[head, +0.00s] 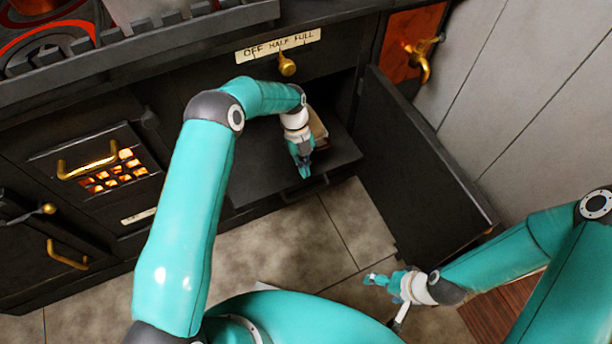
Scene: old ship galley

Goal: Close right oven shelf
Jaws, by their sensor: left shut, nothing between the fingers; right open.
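The right oven compartment of the dark stove stands open, with its black door (415,165) swung out to the right. A dark oven shelf (255,178) sticks out of the opening. A tan object (318,128) lies on it, partly hidden behind my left wrist. My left gripper (304,172) is shut and empty, pointing down over the shelf near its front edge; I cannot tell whether it touches the shelf. My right gripper (372,280) is open and empty, low over the floor in front of the open door's lower edge.
A brass knob (287,65) sits above the opening under an "OFF HALF FULL" label (278,45). A glowing fire grate (113,172) and brass handles are at left. A plank wall (530,80) stands behind the door. Tiled floor (345,215) is clear before the shelf.

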